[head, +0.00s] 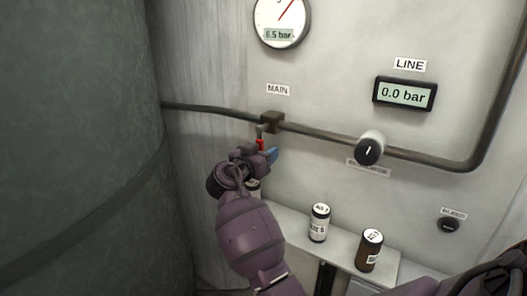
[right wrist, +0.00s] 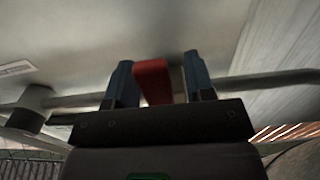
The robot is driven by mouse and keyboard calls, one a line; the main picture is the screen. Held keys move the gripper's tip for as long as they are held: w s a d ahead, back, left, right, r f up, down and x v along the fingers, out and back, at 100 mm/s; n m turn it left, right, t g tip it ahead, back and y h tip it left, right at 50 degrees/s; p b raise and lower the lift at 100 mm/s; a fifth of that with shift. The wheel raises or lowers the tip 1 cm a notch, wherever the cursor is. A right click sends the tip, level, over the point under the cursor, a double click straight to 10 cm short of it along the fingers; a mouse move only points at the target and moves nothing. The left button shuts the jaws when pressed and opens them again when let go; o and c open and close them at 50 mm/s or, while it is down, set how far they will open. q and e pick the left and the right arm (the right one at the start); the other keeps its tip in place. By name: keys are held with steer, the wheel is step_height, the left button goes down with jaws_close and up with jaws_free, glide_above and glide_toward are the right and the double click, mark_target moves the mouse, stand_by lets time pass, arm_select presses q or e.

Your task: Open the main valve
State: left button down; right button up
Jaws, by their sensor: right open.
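The main valve (head: 272,121) is a dark block on the pipe under the MAIN label (head: 278,90). Its red handle (head: 260,145) points down from it. My right gripper (head: 266,155) is at the handle and partly covers it. In the right wrist view, the red handle (right wrist: 153,82) stands between the two fingers of my right gripper (right wrist: 160,75), which are open. It looks nearer the left finger, with a gap to the right one. Whether either finger touches it cannot be told. My left gripper is not in view.
The line display (head: 405,94) reads 0.0 bar, and the gauge (head: 281,20) above reads about 6.5 bar. A regulator knob (head: 369,150) sits right on the pipe. Several bottles, including a white-labelled one (head: 319,223) and a brown one (head: 369,251), stand on a shelf below. A large dark tank (head: 80,130) fills the left.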

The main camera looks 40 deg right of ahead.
jaws_close()
stand_by(0.4)
